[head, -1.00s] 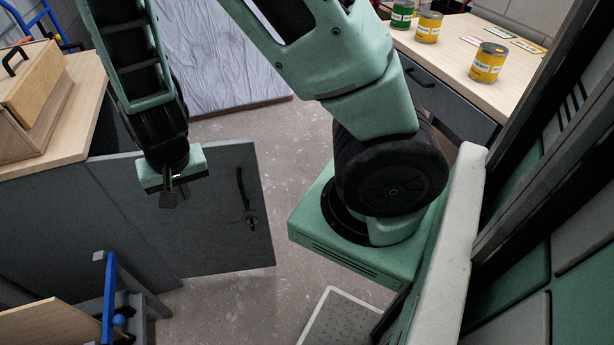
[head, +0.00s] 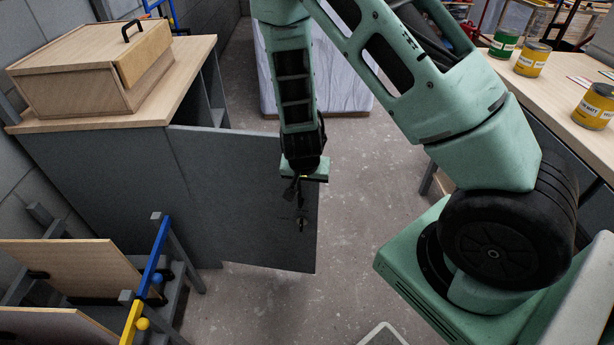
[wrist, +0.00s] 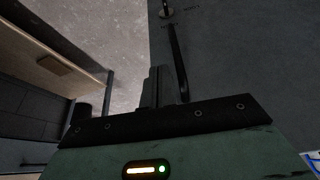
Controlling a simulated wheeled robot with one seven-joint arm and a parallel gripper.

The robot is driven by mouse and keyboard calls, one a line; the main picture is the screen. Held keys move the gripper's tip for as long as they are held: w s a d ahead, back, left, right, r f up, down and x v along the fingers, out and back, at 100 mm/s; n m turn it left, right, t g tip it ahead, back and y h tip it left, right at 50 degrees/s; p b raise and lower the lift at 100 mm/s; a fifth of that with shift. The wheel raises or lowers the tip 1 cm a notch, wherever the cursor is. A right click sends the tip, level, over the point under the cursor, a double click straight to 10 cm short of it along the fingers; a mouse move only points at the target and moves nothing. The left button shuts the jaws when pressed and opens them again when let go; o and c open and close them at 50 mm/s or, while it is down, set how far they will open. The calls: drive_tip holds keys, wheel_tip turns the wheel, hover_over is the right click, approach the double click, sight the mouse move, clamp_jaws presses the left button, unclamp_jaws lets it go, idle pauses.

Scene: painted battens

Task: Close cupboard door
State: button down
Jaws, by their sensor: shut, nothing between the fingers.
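The cupboard (head: 90,185) is a grey cabinet with a wooden top at the left of the head view. Its grey door (head: 235,200) stands swung open, out to the right of the body. A dark bar handle (head: 301,218) sits near the door's free edge, partly hidden by my gripper. In the wrist view the door (wrist: 250,65) fills the right side, with the handle (wrist: 177,55) running down it. My gripper (head: 294,190) is shut and empty, in front of the door at the handle's upper end. In the wrist view its fingers (wrist: 155,88) are just left of the handle; contact cannot be told.
A wooden box (head: 90,75) stands on the cupboard top. A rack with wooden panels (head: 75,268) is at the lower left. A bench (head: 525,85) with paint tins (head: 532,60) is on the right. Concrete floor (head: 350,190) is clear beyond the door's free edge.

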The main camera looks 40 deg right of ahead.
drive_tip(key=shift+w+d+r, duration=0.2)
drive_tip(key=shift+w+d, duration=1.15)
drive_tip(key=shift+w, duration=0.05)
